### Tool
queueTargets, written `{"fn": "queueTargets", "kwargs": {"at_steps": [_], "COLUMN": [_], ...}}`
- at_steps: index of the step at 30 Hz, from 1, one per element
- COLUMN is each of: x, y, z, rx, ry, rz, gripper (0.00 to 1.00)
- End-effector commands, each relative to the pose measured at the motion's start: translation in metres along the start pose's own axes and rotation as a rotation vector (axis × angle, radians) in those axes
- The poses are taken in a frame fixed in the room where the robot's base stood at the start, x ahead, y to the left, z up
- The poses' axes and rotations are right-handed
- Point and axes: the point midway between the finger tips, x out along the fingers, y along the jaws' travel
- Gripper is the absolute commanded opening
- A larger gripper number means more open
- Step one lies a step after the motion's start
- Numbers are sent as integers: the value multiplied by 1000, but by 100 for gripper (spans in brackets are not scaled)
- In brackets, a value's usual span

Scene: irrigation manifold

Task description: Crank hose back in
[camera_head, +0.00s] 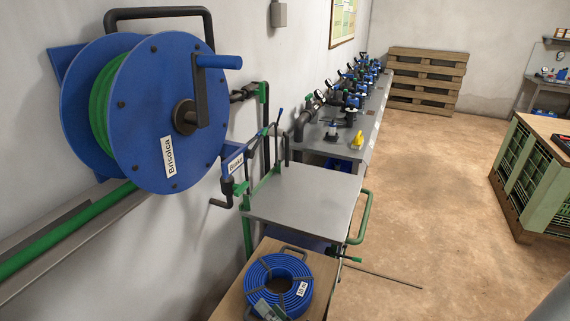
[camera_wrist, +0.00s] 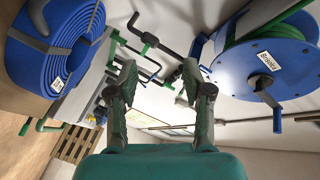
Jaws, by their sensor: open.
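A blue hose reel (camera_head: 140,125) labelled "Brisolca" is mounted on the left wall. Green hose (camera_head: 100,108) is wound between its two discs. Its dark crank arm (camera_head: 203,95) rises from the hub to a blue handle (camera_head: 219,61) at the upper right of the disc. My gripper (camera_wrist: 158,82) shows in the wrist view, with its two green-tipped fingers spread apart and nothing between them. The reel (camera_wrist: 268,68) is to the right of the fingers there, and the blue handle (camera_wrist: 278,120) hangs free, apart from them. My gripper is not seen in the head view.
A green tube (camera_head: 65,233) runs along the wall below the reel. A blue coil (camera_head: 298,302) lies on a wooden top. A smaller blue crank device (camera_head: 234,162) sits beside a metal table (camera_head: 305,200). A valve bench (camera_head: 345,138) stands beyond. Open floor (camera_head: 430,215) lies to the right.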

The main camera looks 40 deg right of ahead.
Motion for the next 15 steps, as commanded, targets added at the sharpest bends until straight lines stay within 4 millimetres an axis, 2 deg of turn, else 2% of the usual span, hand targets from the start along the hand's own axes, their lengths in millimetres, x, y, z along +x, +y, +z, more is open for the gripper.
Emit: {"fn": "queueTargets", "kwargs": {"at_steps": [1,6,15], "x": [16,57,105], "y": [-10,-41,-111], "z": [-14,-54,-136], "rx": [45,202,414], "ry": [8,-4,-71], "rz": [-22,-85,-203], "gripper": [50,50,50]}}
